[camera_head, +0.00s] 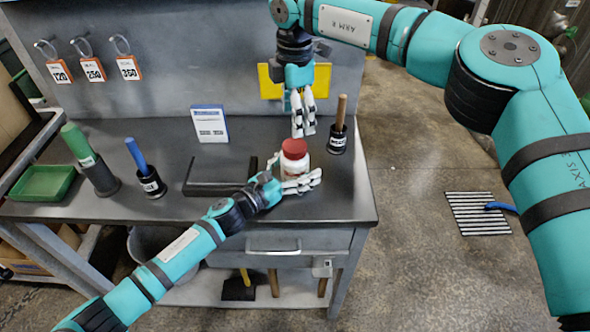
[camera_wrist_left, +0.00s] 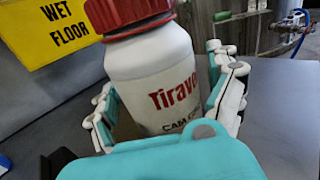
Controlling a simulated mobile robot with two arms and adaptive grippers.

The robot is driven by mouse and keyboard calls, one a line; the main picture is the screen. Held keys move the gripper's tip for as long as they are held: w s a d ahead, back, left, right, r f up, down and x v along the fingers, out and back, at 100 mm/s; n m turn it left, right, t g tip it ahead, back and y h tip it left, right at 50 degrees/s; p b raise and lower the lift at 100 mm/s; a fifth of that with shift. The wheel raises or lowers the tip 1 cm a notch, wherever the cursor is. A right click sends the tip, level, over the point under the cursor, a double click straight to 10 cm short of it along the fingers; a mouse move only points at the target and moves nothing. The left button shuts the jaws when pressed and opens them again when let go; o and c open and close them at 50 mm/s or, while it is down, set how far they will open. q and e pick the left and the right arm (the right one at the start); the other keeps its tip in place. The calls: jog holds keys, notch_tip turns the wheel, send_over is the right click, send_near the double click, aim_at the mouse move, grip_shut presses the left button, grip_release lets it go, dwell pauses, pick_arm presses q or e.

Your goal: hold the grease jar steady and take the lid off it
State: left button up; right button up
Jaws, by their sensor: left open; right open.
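The grease jar (camera_head: 297,167) is white with a red lid (camera_head: 294,148) and stands upright on the grey workbench. In the left wrist view the jar (camera_wrist_left: 155,85) shows red lettering, and its red lid (camera_wrist_left: 128,14) is on top. My left gripper (camera_head: 296,178) is low at the jar, its open fingers one on each side of the body; whether they touch it I cannot tell. My right gripper (camera_head: 304,130) is open and empty, pointing down just above and behind the lid, apart from it. The jar's lower part is partly hidden by my left gripper.
A black pot with a wooden handle (camera_head: 340,115) stands close right of my right gripper. A blue-and-white box (camera_head: 210,124), a black tray (camera_head: 200,189), a blue-handled tool (camera_head: 138,155), a green-topped cylinder (camera_head: 77,140) and a green bin (camera_head: 45,183) are left. The bench's right edge is near.

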aim_at(295, 145)
pick_arm(q)
jog(key=shift+c, duration=0.4)
pick_arm(e)
jog(key=shift+a, duration=0.1)
pick_arm(q)
grip_shut()
pick_arm(e)
jog(key=shift+s, duration=0.1)
jog(key=shift+a, duration=0.1)
jog(key=shift+f, duration=0.25)
notch_tip(295, 145, down, 8)
jog(key=shift+r, duration=0.25)
dwell(0.4)
